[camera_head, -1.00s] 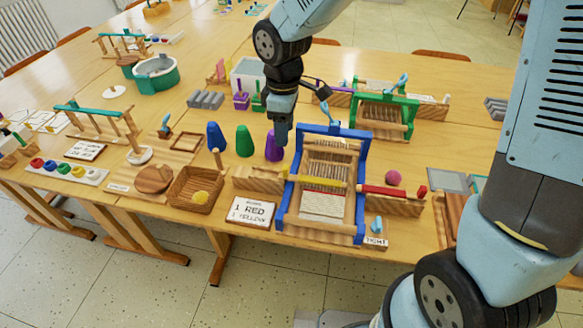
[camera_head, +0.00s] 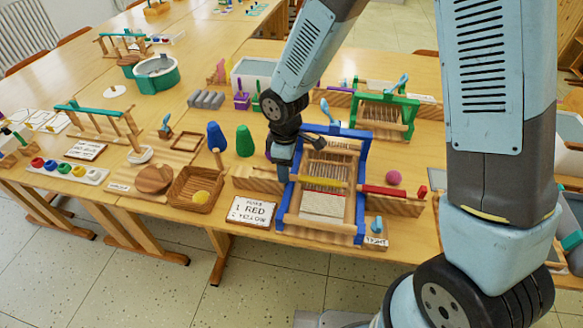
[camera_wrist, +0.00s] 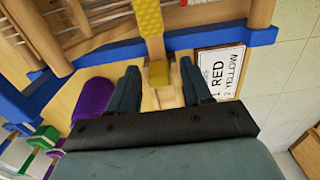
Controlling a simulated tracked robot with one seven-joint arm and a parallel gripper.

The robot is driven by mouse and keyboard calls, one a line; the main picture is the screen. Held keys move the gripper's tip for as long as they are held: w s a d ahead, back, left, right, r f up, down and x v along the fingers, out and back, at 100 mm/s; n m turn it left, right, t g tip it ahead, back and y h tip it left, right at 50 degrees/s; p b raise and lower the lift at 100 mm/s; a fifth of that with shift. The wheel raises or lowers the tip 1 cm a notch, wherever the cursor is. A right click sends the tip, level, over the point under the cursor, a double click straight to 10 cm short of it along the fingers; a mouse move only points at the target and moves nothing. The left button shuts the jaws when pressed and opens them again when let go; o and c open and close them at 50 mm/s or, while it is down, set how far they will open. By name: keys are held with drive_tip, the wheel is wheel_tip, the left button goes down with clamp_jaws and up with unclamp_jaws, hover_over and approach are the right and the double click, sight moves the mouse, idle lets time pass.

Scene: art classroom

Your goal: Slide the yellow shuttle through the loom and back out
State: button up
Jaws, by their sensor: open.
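The blue-framed loom (camera_head: 360,190) stands on the front table with pale threads strung across it. The yellow shuttle (camera_head: 322,183) lies across the threads, inside the frame. My gripper (camera_head: 283,178) is at the loom's left side. In the wrist view my gripper (camera_wrist: 160,80) is open, with one finger on either side of the knob. Whether either finger touches it is unclear.
A red shuttle (camera_head: 385,190) lies on a wooden rail right of the loom. A sign (camera_head: 251,211) reads 1 red, 2 yellow. A purple cone (camera_wrist: 92,98) is close to my gripper.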

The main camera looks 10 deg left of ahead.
drive_tip(key=shift+f, duration=0.2)
clamp_jaws()
idle(0.4)
